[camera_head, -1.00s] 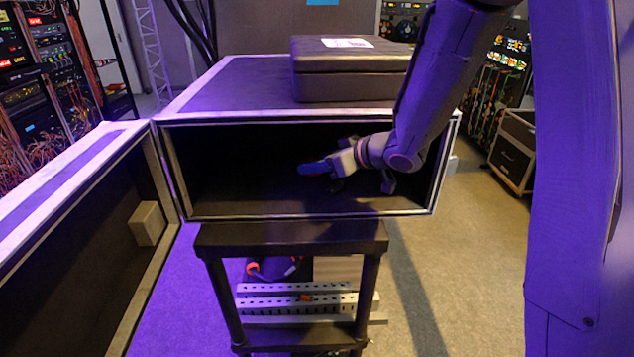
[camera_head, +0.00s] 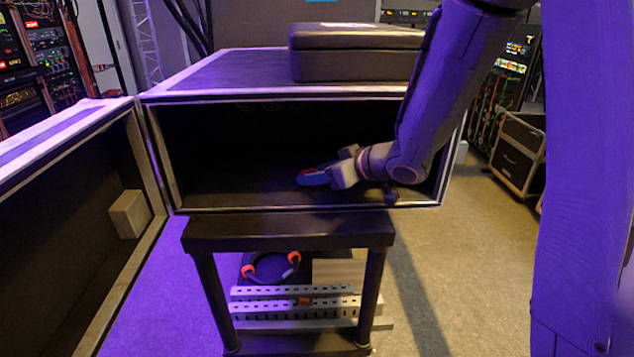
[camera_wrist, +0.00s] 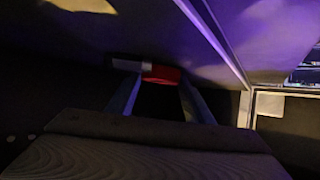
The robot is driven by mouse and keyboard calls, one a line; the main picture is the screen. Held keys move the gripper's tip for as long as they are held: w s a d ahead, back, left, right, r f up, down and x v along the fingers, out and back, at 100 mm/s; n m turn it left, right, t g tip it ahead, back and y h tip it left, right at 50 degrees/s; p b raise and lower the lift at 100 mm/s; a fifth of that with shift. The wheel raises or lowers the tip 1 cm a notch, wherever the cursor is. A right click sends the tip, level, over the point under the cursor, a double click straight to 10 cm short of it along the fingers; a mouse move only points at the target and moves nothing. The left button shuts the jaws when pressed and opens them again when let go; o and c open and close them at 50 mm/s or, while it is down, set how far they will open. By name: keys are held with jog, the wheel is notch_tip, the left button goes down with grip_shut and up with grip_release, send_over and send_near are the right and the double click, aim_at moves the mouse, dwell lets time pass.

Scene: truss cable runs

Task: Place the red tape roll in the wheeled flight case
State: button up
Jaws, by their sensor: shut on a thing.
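The flight case (camera_head: 308,209) is a large dark box with pale metal edges, its front opening facing me and its door (camera_head: 60,235) swung out to the left. Its wheels are not visible. My gripper (camera_head: 318,178) reaches in through the opening from the right, low over the case floor. It is shut on the red tape roll (camera_head: 305,172), which shows only as a small red patch at the fingertips. In the wrist view the red roll (camera_wrist: 163,73) sits between the two fingers. I cannot tell whether it touches the floor.
A closed black case (camera_head: 355,55) lies on top of the flight case. A dark stand (camera_head: 288,232) is in front, with perforated rails (camera_head: 292,308) and a cable loop with orange ends (camera_head: 270,268) on its lower shelf. The case interior left of my gripper looks clear.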

jog(key=shift+f, duration=0.2)
jog(key=o, duration=1.1)
jog(key=shift+r, duration=0.25)
jog(key=v, duration=1)
jog(key=shift+s+d+r, duration=0.15)
jog(key=shift+s+d, duration=0.05)
jog(key=shift+d, duration=0.15)
jog(key=shift+s+d+r, duration=0.25)
jog(key=shift+s+d, duration=0.05)
jog(key=shift+s, duration=0.1)
